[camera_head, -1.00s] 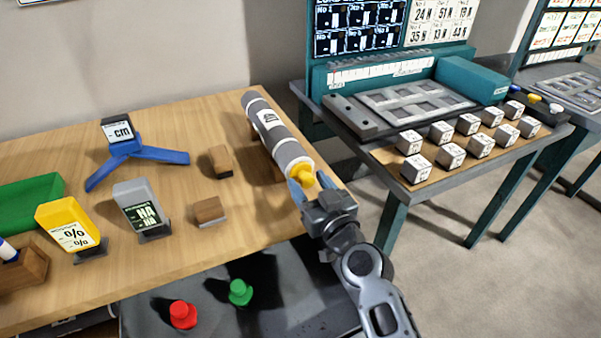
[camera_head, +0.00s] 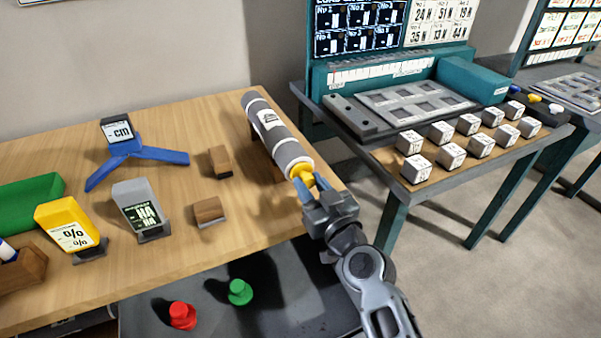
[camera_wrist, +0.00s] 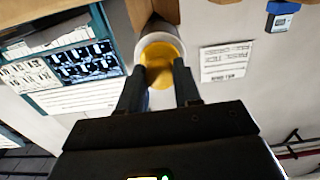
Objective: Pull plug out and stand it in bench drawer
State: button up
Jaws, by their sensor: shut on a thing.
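A grey roll (camera_head: 272,128) with a white label and pale end bands lies on wooden supports at the right end of the wooden bench. A yellow plug (camera_head: 302,172) sits at its near end; it also shows in the wrist view (camera_wrist: 160,70) at the mouth of the roll. My gripper (camera_head: 307,183) is shut on the plug, its blue fingertips on either side of it. In the wrist view the dark fingers (camera_wrist: 161,88) flank the plug. The open bench drawer (camera_head: 265,295) below holds a red plug (camera_head: 183,315) and a green plug (camera_head: 240,292), both upright.
On the bench (camera_head: 120,265) stand a blue stand (camera_head: 140,155), a grey meter (camera_head: 140,208), a yellow meter (camera_head: 70,225), a green bin (camera_head: 25,200) and wooden blocks (camera_head: 209,211). A second table with white cubes (camera_head: 450,157) is at right. The drawer's right part looks clear.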

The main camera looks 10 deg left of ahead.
jog(key=shift+b+v, duration=0.45)
jog(key=shift+v, duration=2.35)
jog(key=shift+d, duration=0.1)
